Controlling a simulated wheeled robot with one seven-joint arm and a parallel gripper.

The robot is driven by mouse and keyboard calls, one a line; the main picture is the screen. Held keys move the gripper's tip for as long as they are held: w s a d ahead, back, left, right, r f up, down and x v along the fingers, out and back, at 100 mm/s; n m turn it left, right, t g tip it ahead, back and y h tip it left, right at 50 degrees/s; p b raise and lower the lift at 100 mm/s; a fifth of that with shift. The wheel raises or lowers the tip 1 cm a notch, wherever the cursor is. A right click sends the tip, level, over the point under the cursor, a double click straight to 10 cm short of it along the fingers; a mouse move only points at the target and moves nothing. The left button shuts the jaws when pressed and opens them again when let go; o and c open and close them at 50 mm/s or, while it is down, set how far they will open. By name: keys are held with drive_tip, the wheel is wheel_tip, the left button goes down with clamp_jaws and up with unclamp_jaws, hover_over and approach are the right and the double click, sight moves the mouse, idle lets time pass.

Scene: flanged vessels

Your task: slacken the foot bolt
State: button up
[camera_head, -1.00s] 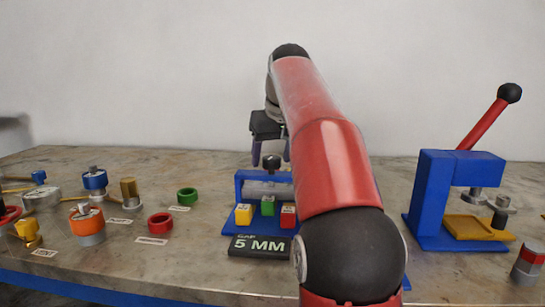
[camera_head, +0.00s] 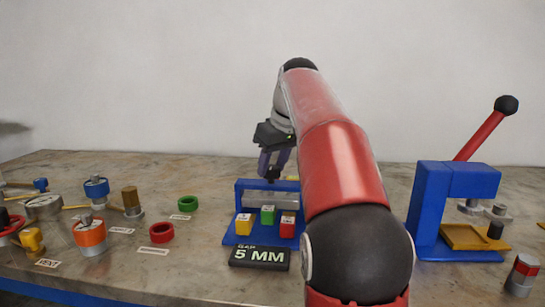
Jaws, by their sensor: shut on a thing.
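My gripper (camera_head: 272,167) is tilted above the back of a blue fixture (camera_head: 228,237). Its purple fingers are shut on a small dark knob (camera_head: 273,174) at the top of this fixture. The fingers cover most of the knob. I cannot tell from this view whether this knob is the foot bolt. Yellow (camera_head: 244,224), green (camera_head: 268,214) and red (camera_head: 288,226) blocks stand on the fixture in front of a grey bar. A dark sign (camera_head: 259,257) at its front reads "GAP 5 MM". My red arm hides the fixture's right side.
A blue press (camera_head: 430,205) with a red lever (camera_head: 480,135) stands at the right. Vessels with orange (camera_head: 89,234) and blue (camera_head: 96,187) bands, and red (camera_head: 162,232) and green (camera_head: 187,203) rings, are at the left. A red-banded cylinder (camera_head: 522,275) is at front right.

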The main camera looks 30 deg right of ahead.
drive_tip(key=o, duration=1)
drive_tip(key=shift+r, duration=0.1)
drive_tip(key=p+v, duration=0.1)
drive_tip(key=v, duration=0.6)
drive_tip(key=shift+s+r, duration=0.15)
drive_tip(key=shift+r, duration=0.15)
drive_tip(key=shift+s, duration=0.1)
